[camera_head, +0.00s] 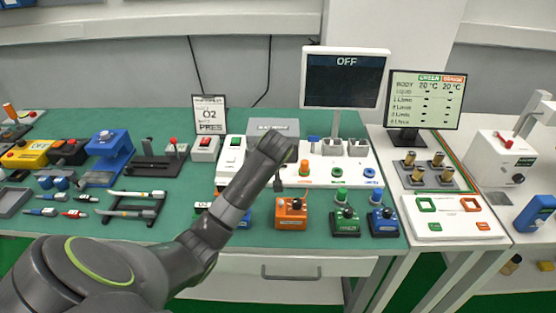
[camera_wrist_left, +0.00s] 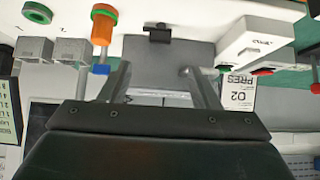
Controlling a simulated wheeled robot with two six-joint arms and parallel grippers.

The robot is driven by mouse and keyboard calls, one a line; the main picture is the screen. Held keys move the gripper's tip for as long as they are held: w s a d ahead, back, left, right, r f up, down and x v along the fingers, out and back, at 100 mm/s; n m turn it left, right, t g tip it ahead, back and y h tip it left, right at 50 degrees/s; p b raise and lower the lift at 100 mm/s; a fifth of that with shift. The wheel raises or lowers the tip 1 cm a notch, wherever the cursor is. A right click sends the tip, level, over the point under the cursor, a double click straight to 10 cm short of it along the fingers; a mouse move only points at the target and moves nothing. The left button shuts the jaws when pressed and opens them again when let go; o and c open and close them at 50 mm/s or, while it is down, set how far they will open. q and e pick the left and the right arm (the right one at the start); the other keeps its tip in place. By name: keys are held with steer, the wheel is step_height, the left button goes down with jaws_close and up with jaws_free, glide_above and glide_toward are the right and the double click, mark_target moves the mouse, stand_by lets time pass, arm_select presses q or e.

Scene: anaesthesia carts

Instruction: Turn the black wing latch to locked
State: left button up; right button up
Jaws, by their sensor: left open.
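The black wing latch (camera_wrist_left: 158,32) sits at the edge of a grey box lid (camera_wrist_left: 165,62) in the left wrist view, its wing lying crosswise. In the head view a small dark piece that looks like the latch (camera_head: 278,183) shows just below the end of my left arm. My left gripper (camera_wrist_left: 155,69) is open, its two fingers apart over the grey lid, with nothing between them. The latch is ahead of the fingertips, and no contact shows. In the head view my left arm hides the fingers and part of the grey box (camera_head: 268,126). My right gripper is not in view.
An orange-topped post (camera_head: 304,168) and a white switch box (camera_head: 235,144) flank the latch closely. An OFF screen (camera_head: 345,78) stands behind. Orange (camera_head: 291,214), green (camera_head: 345,222) and blue (camera_head: 383,222) blocks stand in front. Tools fill the green table's left side.

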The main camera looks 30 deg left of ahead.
arm_select(q)
steer(key=x, duration=0.3)
steer(key=shift+w+a+f, duration=0.1)
steer(key=shift+w+f, duration=0.1)
steer(key=x, duration=0.4)
steer(key=shift+a+f, duration=0.1)
steer(key=shift+f, duration=0.05)
steer(key=shift+x, duration=1.3)
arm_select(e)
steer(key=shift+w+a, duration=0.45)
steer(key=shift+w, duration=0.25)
arm_select(q)
steer(key=c, duration=1)
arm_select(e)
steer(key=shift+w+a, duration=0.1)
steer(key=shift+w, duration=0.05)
